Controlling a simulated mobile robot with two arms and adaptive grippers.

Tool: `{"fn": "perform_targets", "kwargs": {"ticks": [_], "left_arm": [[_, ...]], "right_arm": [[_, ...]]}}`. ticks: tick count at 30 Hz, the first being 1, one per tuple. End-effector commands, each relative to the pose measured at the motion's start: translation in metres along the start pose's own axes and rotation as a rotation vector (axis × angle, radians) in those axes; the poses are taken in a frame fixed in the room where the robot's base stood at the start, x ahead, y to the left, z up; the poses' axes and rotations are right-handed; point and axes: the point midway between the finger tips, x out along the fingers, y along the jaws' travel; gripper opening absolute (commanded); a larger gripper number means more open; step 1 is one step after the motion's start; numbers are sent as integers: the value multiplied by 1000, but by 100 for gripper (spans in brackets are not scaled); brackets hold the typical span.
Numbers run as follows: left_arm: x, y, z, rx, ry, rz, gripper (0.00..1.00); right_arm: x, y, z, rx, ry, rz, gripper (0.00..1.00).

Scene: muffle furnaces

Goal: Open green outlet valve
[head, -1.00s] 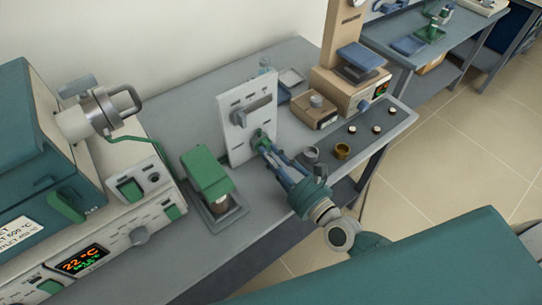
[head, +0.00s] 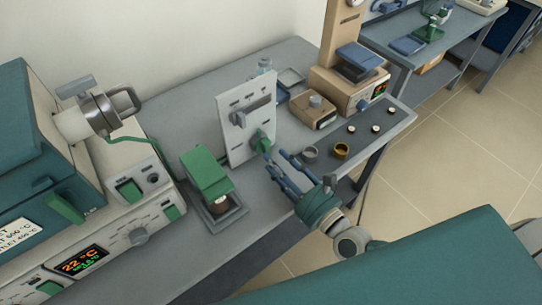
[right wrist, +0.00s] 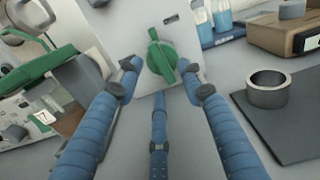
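The green outlet valve (head: 262,142) is a knob low on the front of an upright white panel (head: 236,148). In the right wrist view the green valve (right wrist: 161,56) shows unblocked, its bar close to upright and slightly tilted. My right gripper (head: 277,168), with blue fingers, is just in front of the valve and apart from it. In the right wrist view the fingers of my right gripper (right wrist: 158,78) are spread and empty, with the valve between and beyond the tips. My left gripper is not in view.
A grey handle (head: 240,117) sits above the valve on the panel. A green-topped device (head: 207,172) stands left of the panel. A grey ring (head: 309,153) and a brass ring (head: 342,151) are to the right on a dark mat. A furnace (head: 30,150) fills the left.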

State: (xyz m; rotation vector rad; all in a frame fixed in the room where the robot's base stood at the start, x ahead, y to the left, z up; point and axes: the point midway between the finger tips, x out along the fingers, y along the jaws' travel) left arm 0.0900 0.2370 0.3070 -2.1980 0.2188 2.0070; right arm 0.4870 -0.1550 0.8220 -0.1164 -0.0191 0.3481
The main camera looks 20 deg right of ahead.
Motion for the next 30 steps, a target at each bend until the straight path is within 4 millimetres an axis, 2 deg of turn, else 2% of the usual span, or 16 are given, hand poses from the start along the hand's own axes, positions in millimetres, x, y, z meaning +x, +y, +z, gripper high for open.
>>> {"fn": "perform_targets", "kwargs": {"ticks": [1,6,13,25,28,30], "left_arm": [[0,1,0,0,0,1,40],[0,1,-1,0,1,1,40],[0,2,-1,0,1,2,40],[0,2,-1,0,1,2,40],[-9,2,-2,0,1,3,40],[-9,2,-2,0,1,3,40]], "right_arm": [[-14,1,-2,-2,6,4,39],[-50,1,-2,0,7,4,39],[-82,1,-1,0,4,3,39],[-88,0,0,1,1,1,39],[-78,-6,10,23,-5,-2,39],[-74,-6,9,34,-2,0,39]]}}
